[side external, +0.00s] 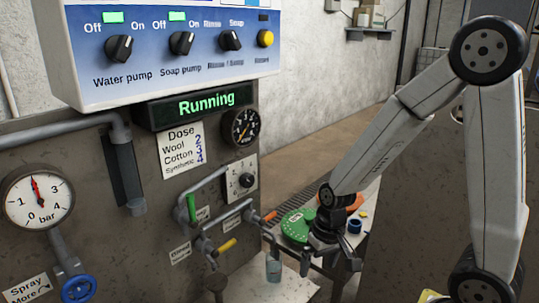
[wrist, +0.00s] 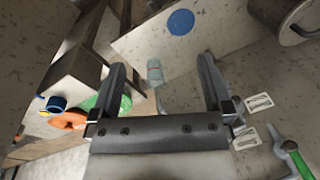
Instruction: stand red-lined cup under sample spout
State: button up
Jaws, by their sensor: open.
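A small translucent bluish cup (side external: 273,268) stands upright on a pale slab (side external: 270,292) in the side view, close to the machine's pipes. It also shows in the wrist view (wrist: 155,72), between my fingers as seen from above. Its red line is too small to make out. My gripper (side external: 330,266) is open and empty, to the right of the cup in the side view; its two fingers are spread in the wrist view (wrist: 161,64). A grey pipe with an orange-tipped handle (side external: 268,216) ends above the cup. I cannot tell which outlet is the sample spout.
Green (side external: 191,208) and yellow (side external: 226,245) valve handles stick out from the machine front. A side table holds a green round item (side external: 297,226), an orange item and a blue ring (side external: 354,226). A blue disc (wrist: 180,22) marks the slab.

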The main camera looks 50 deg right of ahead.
jog(key=r+n+t, duration=0.1)
jog(key=n, duration=0.1)
jog(key=a+r+n+h, duration=0.1)
jog(key=n, duration=0.1)
jog(key=shift+s+r+t, duration=0.2)
jog(key=shift+r+t, duration=0.2)
